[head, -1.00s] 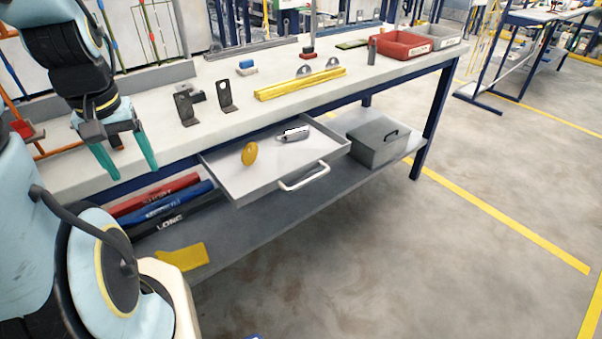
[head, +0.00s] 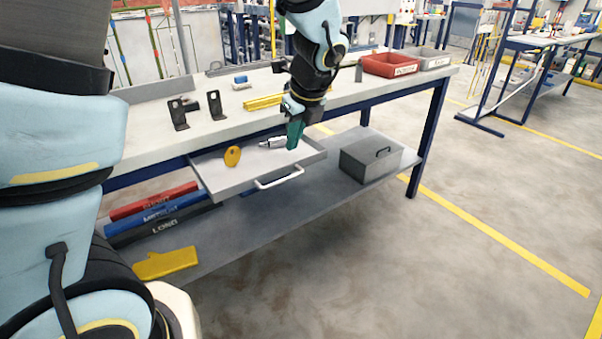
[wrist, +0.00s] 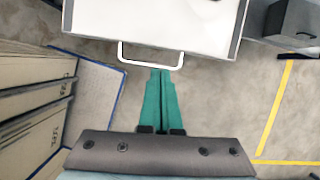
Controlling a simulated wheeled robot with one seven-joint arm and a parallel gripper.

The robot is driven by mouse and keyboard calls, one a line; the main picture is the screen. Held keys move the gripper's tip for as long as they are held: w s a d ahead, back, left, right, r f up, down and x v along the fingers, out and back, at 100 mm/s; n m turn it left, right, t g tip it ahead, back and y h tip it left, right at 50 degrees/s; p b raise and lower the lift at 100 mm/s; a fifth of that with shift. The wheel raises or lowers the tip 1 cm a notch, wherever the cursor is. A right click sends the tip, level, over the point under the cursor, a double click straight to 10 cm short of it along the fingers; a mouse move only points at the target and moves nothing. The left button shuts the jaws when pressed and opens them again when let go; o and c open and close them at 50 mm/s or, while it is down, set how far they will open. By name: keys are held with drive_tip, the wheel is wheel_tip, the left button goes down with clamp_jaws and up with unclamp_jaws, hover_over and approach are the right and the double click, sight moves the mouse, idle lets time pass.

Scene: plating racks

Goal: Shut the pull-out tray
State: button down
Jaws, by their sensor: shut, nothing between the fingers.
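The grey pull-out tray (head: 238,186) sticks out from under the workbench, open. Its white bar handle (head: 279,178) is on the front. The tray and the handle (wrist: 126,60) also show in the wrist view. A yellow tag (head: 232,156) and a small silver-and-dark item (head: 272,143) are in the tray.
The bench top (head: 140,150) holds black brackets (head: 179,114), a yellow rail (head: 262,102) and a red bin (head: 388,65). A grey box (head: 372,155) stands on the lower shelf, right of the tray. The floor in front is clear.

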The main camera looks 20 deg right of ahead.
drive_tip(key=shift+m, duration=0.5)
drive_tip(key=x, duration=0.6)
drive_tip(key=d+x, duration=0.1)
drive_tip(key=x, duration=0.2)
drive_tip(key=shift+s+f, duration=0.1)
drive_tip(key=shift+f, duration=0.4)
drive_tip(key=shift+p, duration=0.3)
drive_tip(key=shift+w+a+r+p, duration=0.15)
drive_tip(key=shift+w+p, duration=0.15)
drive_tip(key=shift+w, duration=0.25)
drive_tip(key=p, duration=0.7)
approach(257, 147)
drive_tip(key=x, duration=0.5)
drive_tip(key=shift+s+f, duration=0.3)
drive_tip(key=shift+f, duration=0.15)
drive_tip(key=shift+w+f, duration=0.1)
drive_tip(key=shift+w, duration=0.35)
